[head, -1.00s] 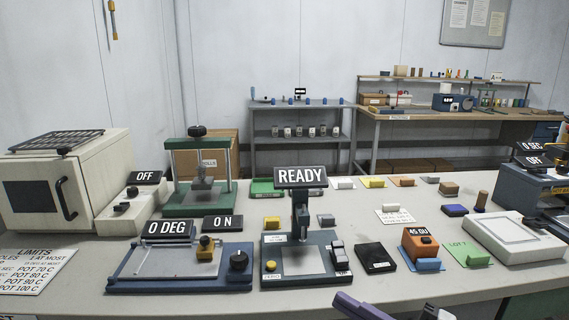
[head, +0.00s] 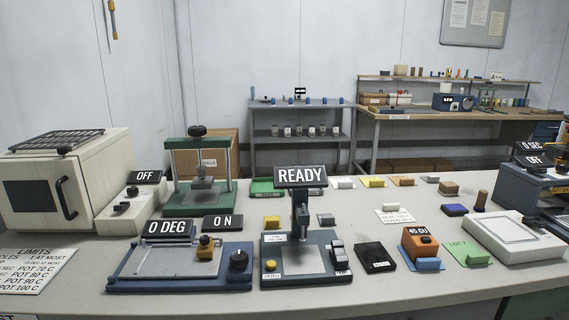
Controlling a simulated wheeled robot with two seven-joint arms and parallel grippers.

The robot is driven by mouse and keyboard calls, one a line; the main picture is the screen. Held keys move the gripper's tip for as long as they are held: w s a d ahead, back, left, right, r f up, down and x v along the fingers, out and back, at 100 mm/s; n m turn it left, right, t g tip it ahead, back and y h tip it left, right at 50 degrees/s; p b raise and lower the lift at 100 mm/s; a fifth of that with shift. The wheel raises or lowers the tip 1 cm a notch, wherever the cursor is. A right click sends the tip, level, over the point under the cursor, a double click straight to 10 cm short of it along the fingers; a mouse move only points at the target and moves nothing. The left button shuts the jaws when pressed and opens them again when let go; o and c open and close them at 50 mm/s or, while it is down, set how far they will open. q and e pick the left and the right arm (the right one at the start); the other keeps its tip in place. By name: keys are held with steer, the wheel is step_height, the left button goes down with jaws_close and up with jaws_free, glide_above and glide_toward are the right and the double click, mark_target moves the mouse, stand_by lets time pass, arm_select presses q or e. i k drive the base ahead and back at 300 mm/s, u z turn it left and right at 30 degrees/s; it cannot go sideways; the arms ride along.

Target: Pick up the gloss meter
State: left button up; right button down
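The gloss meter (head: 424,245) is a small orange box with a dark display reading 45 GU. Neither of my grippers is in the head view.
A black block (head: 376,257) lies just left of the meter, and a green LOT 7 card (head: 468,249) just right. A READY instrument (head: 300,262) stands further left. A white flat device (head: 512,238) is at right. The table's front strip is clear.

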mark_target(411, 240)
steer(key=z, duration=0.4)
steer(key=i, duration=0.15)
steer(key=z, duration=0.45)
